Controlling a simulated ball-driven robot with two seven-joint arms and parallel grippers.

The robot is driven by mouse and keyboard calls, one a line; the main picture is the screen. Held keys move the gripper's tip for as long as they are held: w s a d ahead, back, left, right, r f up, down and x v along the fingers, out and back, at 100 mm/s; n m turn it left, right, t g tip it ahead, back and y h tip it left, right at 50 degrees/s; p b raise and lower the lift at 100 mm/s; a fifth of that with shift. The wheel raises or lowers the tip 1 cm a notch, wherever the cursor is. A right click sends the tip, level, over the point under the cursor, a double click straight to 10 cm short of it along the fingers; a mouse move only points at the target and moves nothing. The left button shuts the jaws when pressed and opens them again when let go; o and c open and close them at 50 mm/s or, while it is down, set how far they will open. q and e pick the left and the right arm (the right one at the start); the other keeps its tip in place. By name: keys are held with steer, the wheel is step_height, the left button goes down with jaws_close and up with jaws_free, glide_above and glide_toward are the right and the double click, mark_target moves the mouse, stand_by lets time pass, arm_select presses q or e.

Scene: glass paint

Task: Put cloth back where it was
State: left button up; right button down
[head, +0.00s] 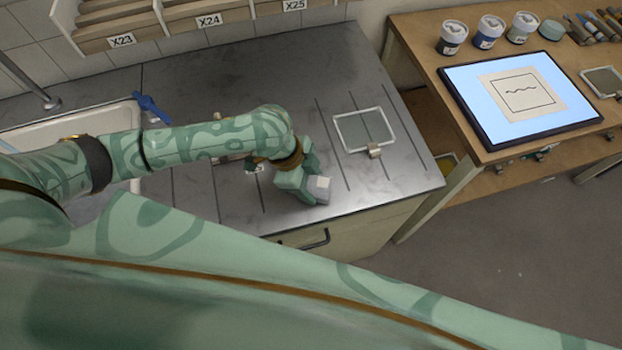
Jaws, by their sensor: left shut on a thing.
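A small folded pale grey cloth (319,189) is at the end of my left gripper (305,188), near the front edge of the grey metal counter (245,70). The left gripper is shut on the cloth. The wrist and fingers hide part of it. I cannot tell whether the cloth touches the counter or hangs just above it. My right gripper is not in view.
A framed glass pane (364,129) with a small metal clip (375,151) lies on the counter to the right. A sink (75,122) is at left. A wooden table (425,30) at right carries a lit panel (470,92) and several paint jars (488,32).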

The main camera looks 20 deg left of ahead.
arm_select(q)
steer(key=shift+f, duration=0.2)
steer(key=o, duration=0.9)
steer(key=shift+o, duration=0.2)
steer(key=p+v, duration=0.4)
steer(key=v, duration=1.2)
steer(key=shift+r, duration=0.15)
